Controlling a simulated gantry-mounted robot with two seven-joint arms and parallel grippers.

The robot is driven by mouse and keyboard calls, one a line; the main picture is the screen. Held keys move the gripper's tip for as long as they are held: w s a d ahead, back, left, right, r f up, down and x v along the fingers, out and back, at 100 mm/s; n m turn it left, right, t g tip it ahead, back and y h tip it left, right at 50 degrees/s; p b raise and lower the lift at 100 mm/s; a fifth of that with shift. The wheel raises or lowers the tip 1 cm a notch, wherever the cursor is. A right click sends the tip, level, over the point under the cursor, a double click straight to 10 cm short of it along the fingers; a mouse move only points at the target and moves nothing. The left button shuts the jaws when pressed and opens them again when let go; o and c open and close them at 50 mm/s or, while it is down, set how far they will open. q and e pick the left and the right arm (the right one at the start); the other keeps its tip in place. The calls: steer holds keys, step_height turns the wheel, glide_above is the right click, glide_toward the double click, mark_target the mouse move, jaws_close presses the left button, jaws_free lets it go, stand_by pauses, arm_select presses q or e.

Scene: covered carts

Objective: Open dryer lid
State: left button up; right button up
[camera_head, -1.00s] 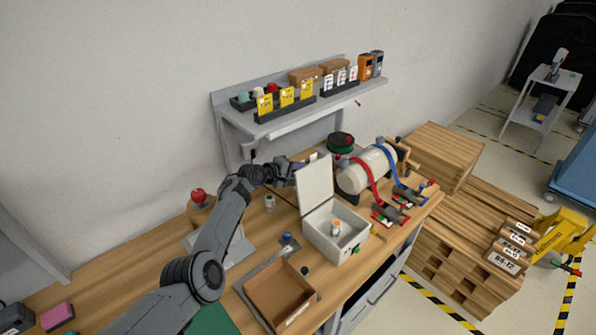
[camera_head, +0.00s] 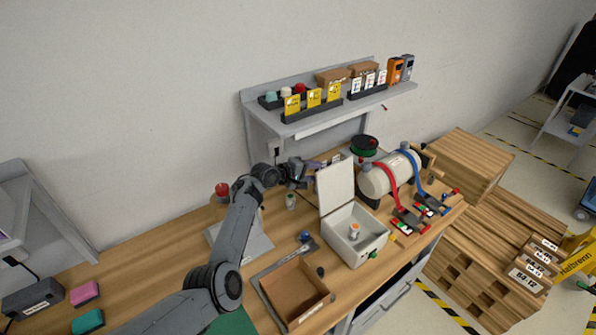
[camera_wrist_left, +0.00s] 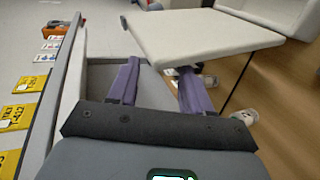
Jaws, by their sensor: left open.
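The dryer is a small white box (camera_head: 372,240) on the wooden bench, with a small orange-and-white container (camera_head: 354,231) inside. Its white lid (camera_head: 336,188) stands open, raised roughly upright at the box's back left edge. My left gripper (camera_head: 314,164) is behind the lid's upper part, its fingers partly hidden there. In the left wrist view, its two purple fingers (camera_wrist_left: 158,78) are spread with nothing between them, and the pale lid (camera_wrist_left: 200,36) lies just past the tips. I cannot tell if a finger touches the lid. My right gripper is not in view.
A cardboard-brown tray (camera_head: 300,290) stands in front left of the dryer. A white tank (camera_head: 390,173) with red and blue straps is to its right. A wall shelf (camera_head: 330,121) with yellow cards runs behind. A small container (camera_head: 291,201) stands left of the lid.

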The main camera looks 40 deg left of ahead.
arm_select(q)
steer(key=v, duration=0.7)
steer(key=shift+p, duration=0.45)
steer(key=shift+f, duration=0.15)
steer(key=s+f+m+g+y, duration=0.3)
steer(key=s+f+m+y, duration=0.1)
steer(key=s+f, duration=0.45)
steer(key=s+d+f+m+g, duration=0.1)
steer(key=s+d+f+m, duration=0.1)
steer(key=s, duration=0.4)
steer(key=s+d+f+m+g+y, duration=0.1)
steer(key=s+d+f+m, duration=0.1)
steer(key=s+d+m, duration=0.2)
steer(key=s+d+f+m+g, duration=0.2)
steer(key=s+d, duration=0.5)
steer(key=s, duration=0.2)
steer(key=shift+s+f+m, duration=0.15)
steer(key=shift+f+m, duration=0.15)
steer(key=shift+m, duration=0.1)
steer(key=s+d+r+m+g+h, duration=0.1)
steer(key=s+d+m, duration=0.1)
steer(key=s+d, duration=0.5)
steer(key=s+d+r+m+g, duration=0.15)
steer(key=s+d, duration=0.25)
steer(key=s, duration=0.5)
step_height(320, 180, up, 13)
steer(key=p, duration=1.3)
steer(key=shift+w+r+m+p, duration=0.2)
steer(key=shift+w+m+p, duration=0.2)
steer(key=shift+w+m, duration=0.05)
